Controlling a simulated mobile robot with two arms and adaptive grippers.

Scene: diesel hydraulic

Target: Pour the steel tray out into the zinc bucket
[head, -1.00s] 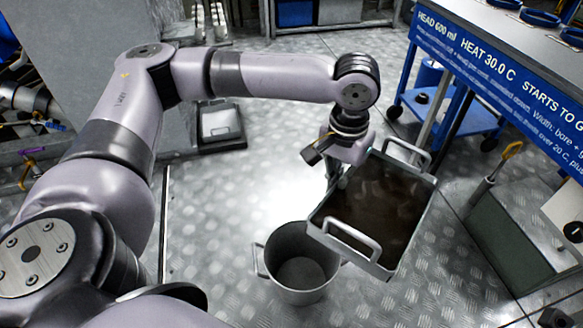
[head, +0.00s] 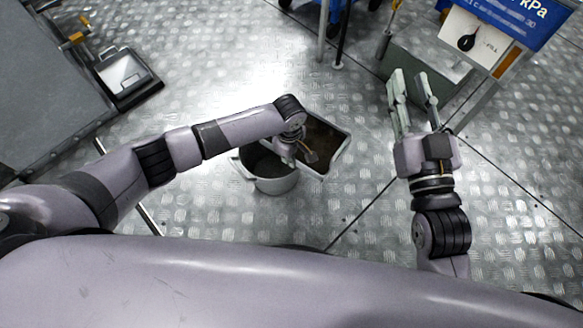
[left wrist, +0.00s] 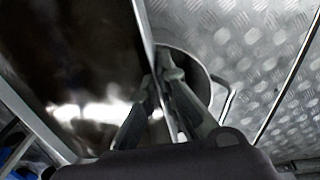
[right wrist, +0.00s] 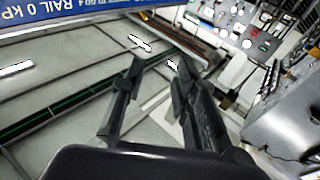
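The steel tray (head: 338,158), with dark brown contents, is at the right side of the zinc bucket (head: 275,184) in the head view and overlaps its rim. Its tilt is hard to tell. My left gripper (head: 284,158) is at the tray's bucket-side edge. In the left wrist view the left gripper (left wrist: 160,88) has its fingers on both sides of the tray's wall (left wrist: 147,35), with the bucket (left wrist: 198,68) below. No stream into the bucket is visible; its inside is partly hidden by my arm. My right gripper (head: 411,86) is open and empty, right of the tray.
A grey-green box (head: 430,72) stands beyond my right gripper, below a blue sign (head: 515,18). A black floor stand with a pale pan (head: 125,72) is at the upper left. The tread-plate floor between tray and right gripper is clear.

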